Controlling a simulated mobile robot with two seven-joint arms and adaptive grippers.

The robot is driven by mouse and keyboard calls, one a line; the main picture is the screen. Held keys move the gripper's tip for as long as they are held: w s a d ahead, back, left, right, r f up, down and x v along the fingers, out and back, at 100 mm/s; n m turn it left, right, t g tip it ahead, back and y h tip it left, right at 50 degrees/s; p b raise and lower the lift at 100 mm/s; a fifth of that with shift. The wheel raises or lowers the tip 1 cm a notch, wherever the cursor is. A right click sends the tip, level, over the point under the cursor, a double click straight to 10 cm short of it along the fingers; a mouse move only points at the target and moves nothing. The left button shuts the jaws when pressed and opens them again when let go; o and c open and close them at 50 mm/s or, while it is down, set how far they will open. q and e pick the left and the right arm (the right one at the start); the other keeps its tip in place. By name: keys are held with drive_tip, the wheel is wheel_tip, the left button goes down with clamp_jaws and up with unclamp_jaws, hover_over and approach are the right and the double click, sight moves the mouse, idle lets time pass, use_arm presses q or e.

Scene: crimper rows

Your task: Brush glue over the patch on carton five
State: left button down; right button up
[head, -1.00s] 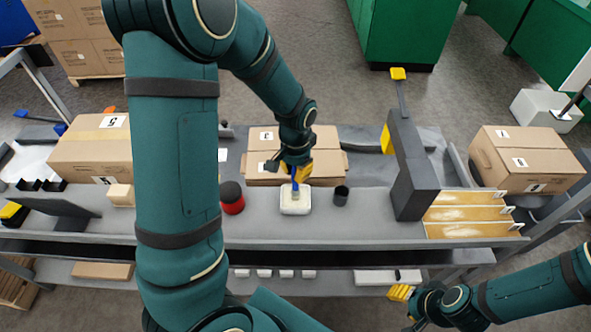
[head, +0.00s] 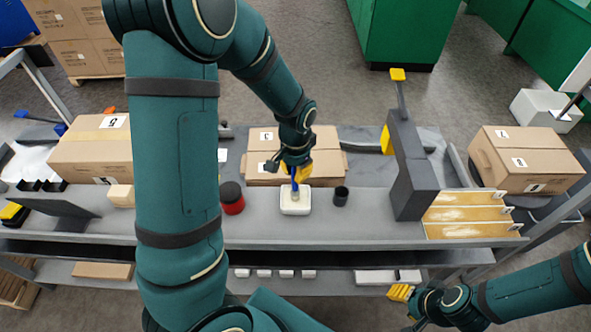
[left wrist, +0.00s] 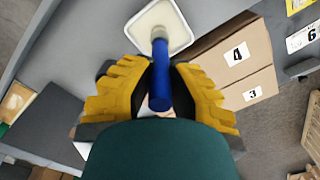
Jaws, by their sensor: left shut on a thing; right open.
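My left gripper (head: 292,170) is shut on the blue handle of a brush (left wrist: 159,85). The brush points down into a white dish (head: 295,208) with pale contents; its tip is over or in them, and contact is hard to tell. The dish also shows in the left wrist view (left wrist: 186,37). A carton with a label reading 5 (head: 92,148) stands at the left of the bench, partly behind my left arm. I cannot make out a patch on it. My right gripper (head: 401,293) is open and empty at the lower right, in front of the bench.
A red pot with a black lid (head: 231,198) and a dark cup (head: 341,196) flank the dish. A carton (head: 325,160) lies behind it. A dark grey upright block (head: 412,170) and tan strips (head: 468,213) stand to the right. Another carton (head: 525,158) is at far right.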

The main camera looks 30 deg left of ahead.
use_arm(q)
drive_tip(key=shift+r+p, duration=2.55)
drive_tip(key=shift+r, duration=0.85)
